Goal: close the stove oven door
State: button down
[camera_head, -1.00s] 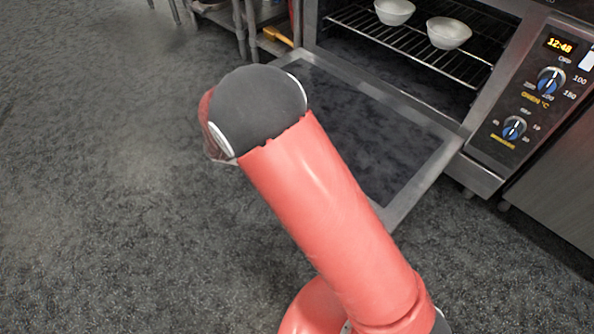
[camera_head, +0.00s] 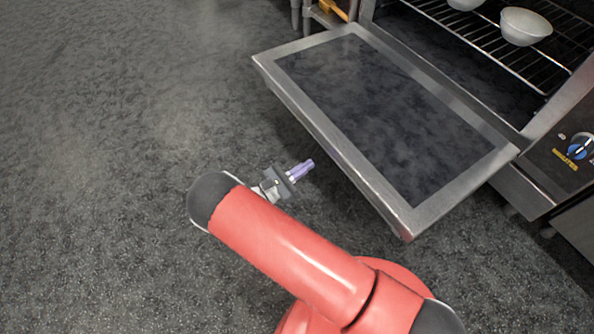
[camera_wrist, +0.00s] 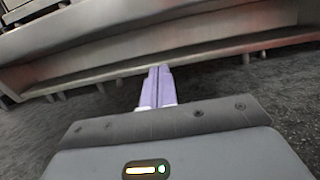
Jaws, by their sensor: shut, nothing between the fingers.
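The oven door (camera_head: 390,108) hangs wide open, folded down roughly flat in front of the oven, with a dark glass panel in a steel frame. My gripper (camera_head: 308,164) is shut and empty, beside the door's outer long edge and apart from it in the head view.
The oven cavity holds a wire rack (camera_head: 470,38) with white bowls (camera_head: 525,27) on it. A control panel with a blue knob (camera_head: 579,147) is at the right. The grey floor (camera_head: 130,110) to the left is clear.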

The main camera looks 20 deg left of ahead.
jog(key=w+d+r, duration=0.3)
jog(key=r, duration=0.2)
jog(key=shift+w, duration=0.3)
